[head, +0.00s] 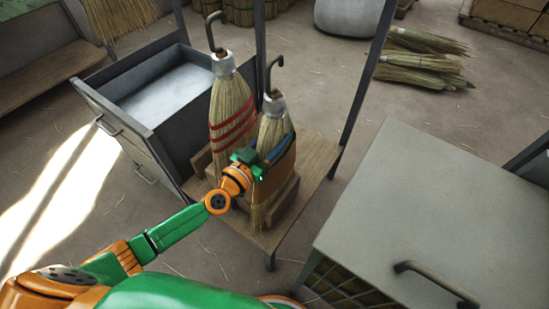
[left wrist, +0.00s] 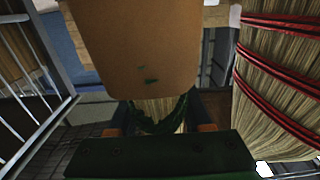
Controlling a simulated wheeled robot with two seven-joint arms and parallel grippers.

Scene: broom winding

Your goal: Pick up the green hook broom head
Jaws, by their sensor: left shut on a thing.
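Two broom heads stand upright side by side on a small wooden stand (head: 312,190). The rear one (head: 227,95) has red bands and a dark hook; its bands also show in the left wrist view (left wrist: 285,70). The front broom head (head: 272,129) shows no red bands; its hook looks dark, its green hard to tell. My left gripper (head: 262,162) is shut around the front broom head's bristles. In the left wrist view, bristles (left wrist: 158,108) and a dark green band show between the fingers. A brown panel (left wrist: 140,50) hides the rest. My right gripper is out of view.
A grey metal cabinet with an open drawer (head: 160,88) stands left of the stand. A grey-topped cabinet (head: 440,200) with a handle stands at right. Thin metal posts rise beside the stand. Straw bundles (head: 420,68) lie on the floor behind.

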